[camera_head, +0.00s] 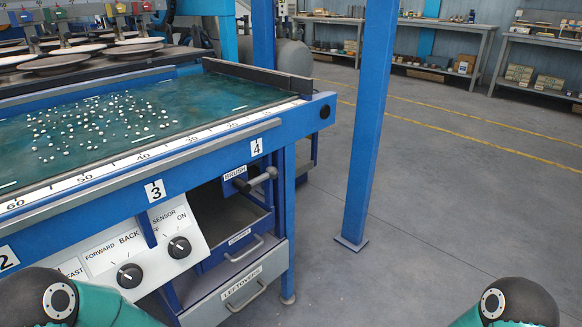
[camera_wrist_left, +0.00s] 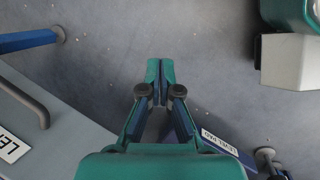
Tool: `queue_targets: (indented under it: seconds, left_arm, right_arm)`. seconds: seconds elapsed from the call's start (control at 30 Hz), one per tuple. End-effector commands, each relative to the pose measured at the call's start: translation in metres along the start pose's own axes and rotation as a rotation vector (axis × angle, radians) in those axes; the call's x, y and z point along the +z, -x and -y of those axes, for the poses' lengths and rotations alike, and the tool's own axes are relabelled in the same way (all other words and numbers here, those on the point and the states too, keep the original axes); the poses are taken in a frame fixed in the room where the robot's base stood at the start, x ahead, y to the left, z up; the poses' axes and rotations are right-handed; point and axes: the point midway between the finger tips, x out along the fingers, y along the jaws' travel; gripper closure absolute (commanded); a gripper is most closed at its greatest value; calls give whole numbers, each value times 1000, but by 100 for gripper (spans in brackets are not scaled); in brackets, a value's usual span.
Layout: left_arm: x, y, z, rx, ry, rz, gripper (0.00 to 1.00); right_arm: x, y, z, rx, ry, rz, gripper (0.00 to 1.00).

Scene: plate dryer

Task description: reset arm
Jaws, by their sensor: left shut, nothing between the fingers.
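My left gripper (camera_wrist_left: 160,70) shows in the left wrist view, pointing down over the grey floor. Its two green-tipped fingers are together with nothing between them. In the head view, a teal and black part of my left arm (camera_head: 60,300) shows at the bottom left and a like part of my right arm (camera_head: 505,302) at the bottom right. Neither gripper shows in the head view. The blue plate dryer (camera_head: 222,140) stands at the left, with white pellets (camera_head: 90,125) scattered on its green bed.
A blue post (camera_head: 366,120) stands right of the dryer. Open floor (camera_head: 450,190) lies at the right. Shelves (camera_head: 540,70) line the back wall.

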Motion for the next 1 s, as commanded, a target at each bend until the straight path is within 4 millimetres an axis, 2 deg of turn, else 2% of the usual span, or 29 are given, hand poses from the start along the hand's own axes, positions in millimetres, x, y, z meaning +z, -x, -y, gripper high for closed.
queue_targets:
  seconds: [0.03,0.13,0.27,0.43,0.5,0.67,1.0]
  left_arm:
    - [3,-2,24,-48,-141,-7,100]
    - [9,-7,58,-94,-419,-3,100]
    - [25,-10,88,-101,-727,39,100]
    - [57,-7,117,-43,-1064,127,100]
    - [60,24,103,-44,-1045,111,100]
    - [70,65,92,-45,-1042,111,100]
    - [98,178,61,-45,-1039,110,100]
  right_arm:
    - [0,8,3,0,0,0,60]
    - [0,15,6,0,0,0,60]
    - [0,23,8,0,0,0,60]
    - [0,32,12,0,0,0,60]
    - [1,62,22,0,0,1,60]
    - [0,104,38,0,0,0,60]
    - [1,217,78,0,0,0,60]
